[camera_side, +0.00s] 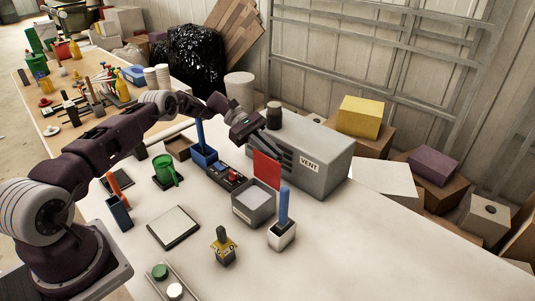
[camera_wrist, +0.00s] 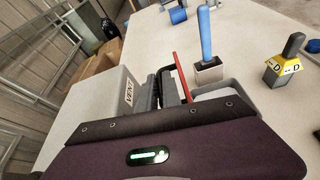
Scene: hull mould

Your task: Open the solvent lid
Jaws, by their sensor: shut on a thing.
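The red lid (camera_side: 266,170) stands upright at the back edge of a grey open-topped solvent box (camera_side: 252,204). In the wrist view the lid (camera_wrist: 180,76) shows as a thin red strip seen nearly edge-on, beside my dark fingers. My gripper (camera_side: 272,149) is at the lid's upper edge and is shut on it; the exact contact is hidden. In the wrist view my gripper (camera_wrist: 166,84) points away from the camera, with the box (camera_wrist: 212,94) partly hidden behind my wrist housing.
The grey VENT unit (camera_side: 312,158) stands close behind my gripper. A blue-handled tool (camera_side: 284,206) stands in a white holder (camera_side: 282,235) beside the box. A yellow-collared tool (camera_side: 223,247), a pale square pad (camera_side: 174,227) and a green mug (camera_side: 164,170) stand nearby. The front right tabletop is clear.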

